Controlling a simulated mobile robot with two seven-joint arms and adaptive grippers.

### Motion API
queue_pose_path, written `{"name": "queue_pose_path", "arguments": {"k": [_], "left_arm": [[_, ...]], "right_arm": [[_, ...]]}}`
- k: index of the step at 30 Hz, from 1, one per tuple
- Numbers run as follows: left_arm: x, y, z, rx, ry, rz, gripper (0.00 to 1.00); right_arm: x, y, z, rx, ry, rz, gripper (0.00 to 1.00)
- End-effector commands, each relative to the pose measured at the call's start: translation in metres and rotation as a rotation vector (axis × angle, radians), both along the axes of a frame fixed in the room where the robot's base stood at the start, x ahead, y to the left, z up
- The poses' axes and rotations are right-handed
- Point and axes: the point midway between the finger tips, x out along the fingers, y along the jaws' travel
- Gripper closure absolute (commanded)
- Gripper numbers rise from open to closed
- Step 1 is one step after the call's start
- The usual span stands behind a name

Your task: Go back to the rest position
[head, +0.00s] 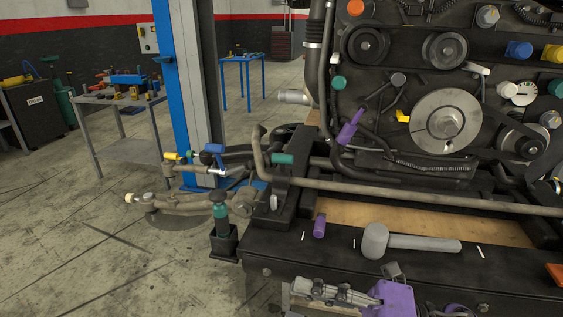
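A silver jointed piece joined to a purple block shows at the bottom edge, in front of the black bench. It looks like my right gripper (325,291), pointing left and partly cut off by the picture's edge. I see nothing between its fingers, and whether they are apart or together is not clear. My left gripper is not in view. No arm comes in from the left.
A large engine (440,110) sits over the black bench (300,258). A grey mallet (410,243) and a purple cylinder (320,226) lie on the bench front. The concrete floor (70,250) at left is clear.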

Motion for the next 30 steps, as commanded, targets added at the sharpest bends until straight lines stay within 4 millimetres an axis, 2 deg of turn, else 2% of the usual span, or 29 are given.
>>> {"name": "queue_pose_path", "arguments": {"k": [2,4,5,6,8,9,11,12,14,15,18,21,24,27,30], "left_arm": [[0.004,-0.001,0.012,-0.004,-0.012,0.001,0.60],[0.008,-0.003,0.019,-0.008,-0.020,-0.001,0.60],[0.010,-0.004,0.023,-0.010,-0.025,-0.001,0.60],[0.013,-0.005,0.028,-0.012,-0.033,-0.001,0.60],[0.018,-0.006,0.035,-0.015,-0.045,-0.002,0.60],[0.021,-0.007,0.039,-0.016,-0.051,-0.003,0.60],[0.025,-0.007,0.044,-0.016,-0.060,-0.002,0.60],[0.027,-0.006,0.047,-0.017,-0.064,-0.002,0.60],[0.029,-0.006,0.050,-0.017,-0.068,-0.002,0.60],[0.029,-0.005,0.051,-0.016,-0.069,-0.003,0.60],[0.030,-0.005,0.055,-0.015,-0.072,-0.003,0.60],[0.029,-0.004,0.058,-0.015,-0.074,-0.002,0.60],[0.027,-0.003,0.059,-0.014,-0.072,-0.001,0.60],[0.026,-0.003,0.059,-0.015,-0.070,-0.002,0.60],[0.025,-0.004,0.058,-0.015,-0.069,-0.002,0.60]], "right_arm": [[0.018,-0.019,-0.013,0.159,0.223,-0.203,0.59],[0.030,-0.045,-0.040,0.282,0.429,-0.386,0.59],[0.033,-0.057,-0.056,0.333,0.519,-0.464,0.59],[0.032,-0.074,-0.080,0.398,0.642,-0.569,0.59],[0.024,-0.099,-0.118,0.486,0.819,-0.718,0.59],[0.014,-0.113,-0.144,0.538,0.927,-0.806,0.59],[-0.007,-0.131,-0.181,0.607,1.079,-0.929,0.59],[-0.024,-0.140,-0.206,0.650,1.178,-1.005,0.59],[-0.053,-0.150,-0.240,0.708,1.318,-1.110,0.59],[-0.074,-0.154,-0.260,0.744,1.404,-1.172,0.59],[-0.123,-0.158,-0.299,0.821,1.590,-1.301,0.59],[-0.163,-0.157,-0.325,0.872,1.726,-1.391,0.59],[-0.188,-0.153,-0.339,0.904,1.808,-1.439,0.59],[-0.199,-0.151,-0.345,0.916,1.844,-1.460,0.59],[-0.201,-0.151,-0.347,0.916,1.850,-1.464,0.59]]}}
